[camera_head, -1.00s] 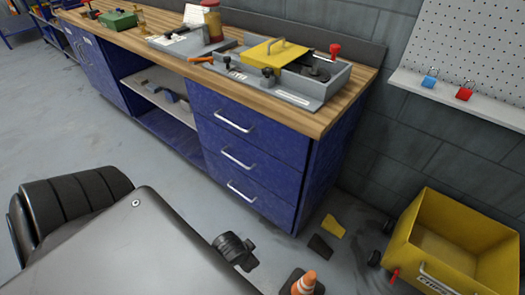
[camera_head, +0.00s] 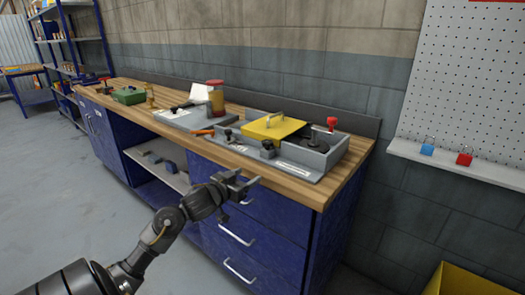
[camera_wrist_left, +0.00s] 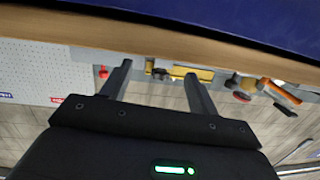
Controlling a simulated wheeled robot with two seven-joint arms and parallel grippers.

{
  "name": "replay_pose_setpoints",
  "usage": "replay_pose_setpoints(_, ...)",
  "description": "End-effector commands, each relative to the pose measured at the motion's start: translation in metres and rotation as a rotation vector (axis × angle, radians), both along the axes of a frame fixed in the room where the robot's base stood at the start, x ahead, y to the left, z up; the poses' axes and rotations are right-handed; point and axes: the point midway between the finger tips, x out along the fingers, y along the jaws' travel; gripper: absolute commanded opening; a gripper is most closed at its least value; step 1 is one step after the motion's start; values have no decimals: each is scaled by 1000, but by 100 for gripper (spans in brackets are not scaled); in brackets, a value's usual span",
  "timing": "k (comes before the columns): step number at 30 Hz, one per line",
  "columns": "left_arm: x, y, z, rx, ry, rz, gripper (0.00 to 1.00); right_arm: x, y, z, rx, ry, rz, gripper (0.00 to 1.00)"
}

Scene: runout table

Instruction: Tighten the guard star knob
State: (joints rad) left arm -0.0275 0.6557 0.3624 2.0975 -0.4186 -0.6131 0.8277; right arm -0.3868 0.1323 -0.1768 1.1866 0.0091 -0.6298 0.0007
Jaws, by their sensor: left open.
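A grey machine fixture (camera_head: 312,158) stands on the wooden bench, with a yellow guard cover (camera_head: 272,126) on it. A black knob (camera_head: 268,149) sits at the front of the guard; a second black knob (camera_head: 228,134) is to its left. I cannot tell their star shape or how tight they are. My left gripper (camera_head: 250,185) is open and empty, in front of the bench edge and apart from the knobs. In the left wrist view, the yellow guard (camera_wrist_left: 206,75) and a dark knob (camera_wrist_left: 160,73) show between the open fingers (camera_wrist_left: 157,78). My right gripper is out of view.
The wooden bench edge (camera_head: 270,180) and blue drawers (camera_head: 262,212) lie close to my left gripper. A red knob (camera_head: 332,122), orange-handled tool (camera_head: 202,132), red-lidded jar (camera_head: 215,100) and green box (camera_head: 128,96) are on the bench. A padlock shelf (camera_head: 470,168) is at right.

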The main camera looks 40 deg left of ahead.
Motion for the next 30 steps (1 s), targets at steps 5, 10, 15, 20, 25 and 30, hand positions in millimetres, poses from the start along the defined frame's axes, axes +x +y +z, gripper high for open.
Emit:
replay_pose_setpoints(5,10,19,48,-26,-101,-36,60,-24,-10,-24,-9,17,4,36)
replay_pose_setpoints(10,12,22,56,-34,-117,-45,60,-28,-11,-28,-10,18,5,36)
replay_pose_setpoints(15,23,23,56,-36,-117,-44,60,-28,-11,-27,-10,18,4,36)
replay_pose_setpoints(20,51,24,56,-36,-118,-42,60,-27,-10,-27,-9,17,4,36)
replay_pose_setpoints(25,83,25,56,-36,-116,-42,60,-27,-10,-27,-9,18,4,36)
replay_pose_setpoints(30,106,26,55,-36,-116,-42,60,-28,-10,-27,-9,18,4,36)
